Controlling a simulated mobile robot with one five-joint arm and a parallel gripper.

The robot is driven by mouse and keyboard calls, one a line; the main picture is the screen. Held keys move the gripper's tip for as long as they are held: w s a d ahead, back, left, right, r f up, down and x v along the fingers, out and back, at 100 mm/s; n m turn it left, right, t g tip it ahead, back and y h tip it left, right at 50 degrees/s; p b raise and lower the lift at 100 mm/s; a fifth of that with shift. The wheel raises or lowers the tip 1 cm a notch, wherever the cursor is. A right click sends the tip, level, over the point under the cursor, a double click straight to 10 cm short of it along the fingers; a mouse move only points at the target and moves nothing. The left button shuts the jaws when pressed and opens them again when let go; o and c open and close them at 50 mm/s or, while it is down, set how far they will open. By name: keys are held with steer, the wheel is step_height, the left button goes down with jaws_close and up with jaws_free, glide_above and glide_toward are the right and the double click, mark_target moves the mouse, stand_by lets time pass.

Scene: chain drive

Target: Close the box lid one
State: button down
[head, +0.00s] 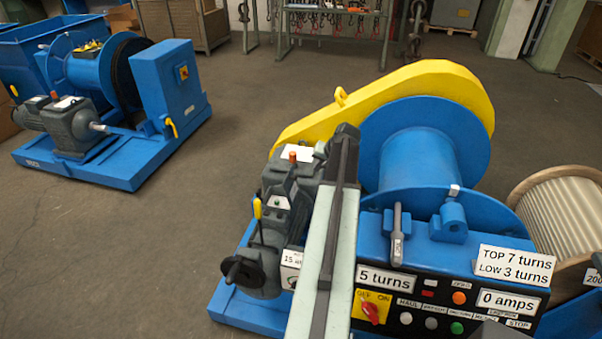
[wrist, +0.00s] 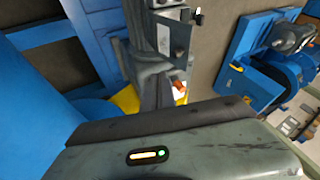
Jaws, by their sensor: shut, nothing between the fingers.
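My gripper (head: 344,142) reaches over the near winch, its dark jaws together and empty. In the wrist view the jaws (wrist: 156,92) show as a dark wedge pointing up the picture. Beyond them is a grey box-like part (wrist: 164,38) with a dark flat plate at its right side, which may be a lid; I cannot tell how far open it stands. In the head view the grey motor and gear housing (head: 283,205) is left of my arm. A small white-labelled box (head: 291,262) on it is partly hidden by my arm. No contact with the gripper is visible.
A yellow chain guard (head: 400,88) and blue drum (head: 420,155) stand right of the gripper. The control panel (head: 455,300) has a red switch. A wooden cable reel (head: 560,215) is at right. A second blue winch (head: 110,100) stands back left, with clear floor between.

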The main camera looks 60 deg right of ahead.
steer(key=w+a+r+b+x, duration=0.1)
steer(key=w+b+x, duration=0.1)
steer(key=b+x, duration=0.7)
steer(key=x, duration=0.3)
steer(key=shift+f, duration=0.1)
